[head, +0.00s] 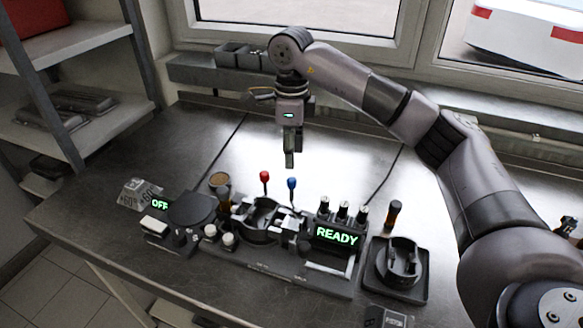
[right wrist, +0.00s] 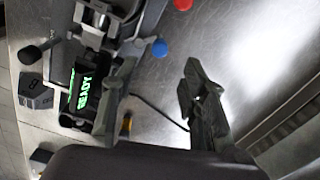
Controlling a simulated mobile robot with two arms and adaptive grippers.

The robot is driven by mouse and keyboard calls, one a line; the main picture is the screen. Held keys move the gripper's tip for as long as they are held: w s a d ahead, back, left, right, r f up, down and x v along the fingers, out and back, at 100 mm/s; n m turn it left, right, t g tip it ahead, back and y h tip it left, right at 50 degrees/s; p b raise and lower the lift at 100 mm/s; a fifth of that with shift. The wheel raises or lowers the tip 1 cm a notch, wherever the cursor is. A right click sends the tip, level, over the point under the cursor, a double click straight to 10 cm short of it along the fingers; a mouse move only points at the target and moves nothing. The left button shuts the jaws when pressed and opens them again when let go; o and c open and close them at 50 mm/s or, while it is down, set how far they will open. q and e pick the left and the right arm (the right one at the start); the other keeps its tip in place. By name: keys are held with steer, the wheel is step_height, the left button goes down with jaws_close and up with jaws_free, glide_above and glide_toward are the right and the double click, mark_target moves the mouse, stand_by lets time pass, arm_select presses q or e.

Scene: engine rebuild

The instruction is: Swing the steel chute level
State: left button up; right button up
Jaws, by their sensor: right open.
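My right gripper (head: 290,152) hangs pointing down above the bench, behind the black engine fixture (head: 262,262), with nothing between its fingers. In the right wrist view its two fingers (right wrist: 162,98) stand apart. I cannot tell for sure which part is the steel chute. A pale metal strip (head: 326,268) lies under the green READY display (head: 336,235) at the fixture's right end. The display also shows in the right wrist view (right wrist: 84,92), left of the fingers. My left gripper is not in view.
A red-knobbed lever (head: 265,176) and a blue-knobbed lever (head: 292,184) stand up from the fixture. A black tray (head: 420,290) with a ring-shaped part sits to the right. The bench behind the fixture is mostly clear.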

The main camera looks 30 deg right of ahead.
step_height(320, 180, up, 4)
steer(key=shift+f, duration=0.2)
stand_by(0.4)
